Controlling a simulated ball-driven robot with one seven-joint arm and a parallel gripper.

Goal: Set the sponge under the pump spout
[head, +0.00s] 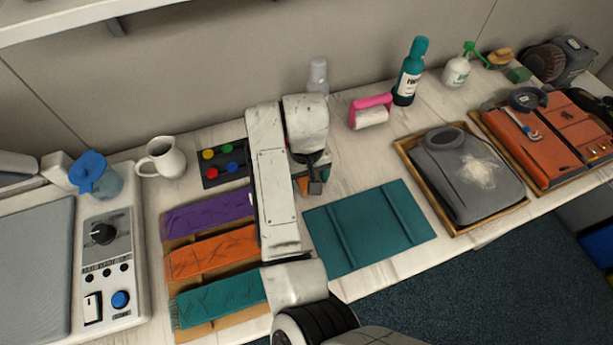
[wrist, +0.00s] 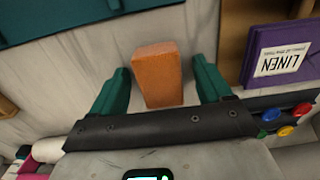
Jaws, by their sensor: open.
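An orange sponge-like block (wrist: 158,75) lies on the pale worktop in the wrist view. My gripper (wrist: 161,66) is open, with one teal finger on each side of the block and visible gaps between. In the head view the block shows only as a small orange patch (head: 304,186), mostly hidden by my arm and gripper (head: 314,180). The pump bottle (head: 457,72) is white with a green pump head and stands at the back right, far from my gripper. Its green spout (head: 481,58) points right.
A tan brush-like thing (head: 501,57) and a green block (head: 518,74) sit near the spout. A folded teal cloth (head: 369,226) and a wooden tray (head: 459,229) lie in front.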

